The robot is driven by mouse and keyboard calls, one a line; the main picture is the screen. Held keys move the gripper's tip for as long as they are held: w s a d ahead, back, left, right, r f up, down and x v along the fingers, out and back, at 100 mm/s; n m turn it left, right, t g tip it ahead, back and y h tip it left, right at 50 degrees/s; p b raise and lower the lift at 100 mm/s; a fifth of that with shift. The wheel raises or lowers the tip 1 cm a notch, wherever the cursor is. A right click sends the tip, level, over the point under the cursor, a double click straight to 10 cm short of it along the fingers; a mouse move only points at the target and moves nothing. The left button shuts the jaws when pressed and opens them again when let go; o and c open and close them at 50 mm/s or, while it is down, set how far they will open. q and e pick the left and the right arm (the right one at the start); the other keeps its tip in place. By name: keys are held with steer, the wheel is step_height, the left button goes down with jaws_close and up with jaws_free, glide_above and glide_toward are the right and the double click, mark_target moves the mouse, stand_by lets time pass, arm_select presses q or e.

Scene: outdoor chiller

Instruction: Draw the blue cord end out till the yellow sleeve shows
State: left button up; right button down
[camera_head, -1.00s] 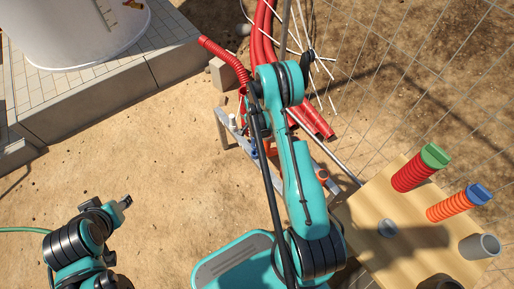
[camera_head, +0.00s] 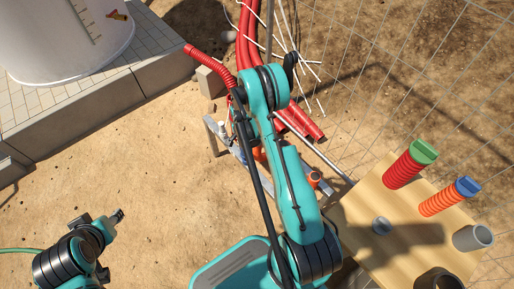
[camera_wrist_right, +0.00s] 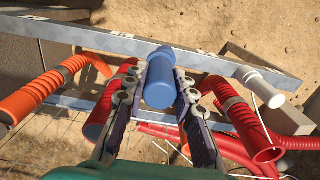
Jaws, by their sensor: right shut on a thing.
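The blue cord end (camera_wrist_right: 159,78), a rounded cylinder, is between the fingers of my right gripper (camera_wrist_right: 158,90) in the right wrist view. The gripper is shut on it, in front of a grey metal rail (camera_wrist_right: 100,40). No yellow shows on it.
An orange corrugated tube (camera_wrist_right: 48,90), red corrugated tubes (camera_wrist_right: 240,117) and a white pipe piece (camera_wrist_right: 262,80) sit around the rail. In the head view a wooden board (camera_head: 370,205) with capped tubes stands at right, and a concrete plinth (camera_head: 90,105) at upper left.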

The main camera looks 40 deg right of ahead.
steer(key=shift+s+a+r, duration=0.3)
steer(key=shift+s+a, duration=0.3)
steer(key=shift+a, duration=0.05)
steer(key=shift+s+a+r, duration=0.3)
steer(key=shift+s+a, duration=0.25)
steer(key=shift+a, duration=0.05)
steer(key=shift+s+a+r, duration=0.3)
steer(key=shift+s+a, duration=0.3)
steer(key=shift+a, duration=0.05)
steer(key=shift+s+a+r+b, duration=0.35)
steer(key=shift+s+a+r, duration=0.35)
steer(key=shift+s+a, duration=0.25)
steer(key=shift+s+a+r, duration=0.75)
steer(key=shift+s+a, duration=0.2)
steer(key=shift+s+a+r, duration=0.75)
steer(key=shift+s+a, duration=0.15)
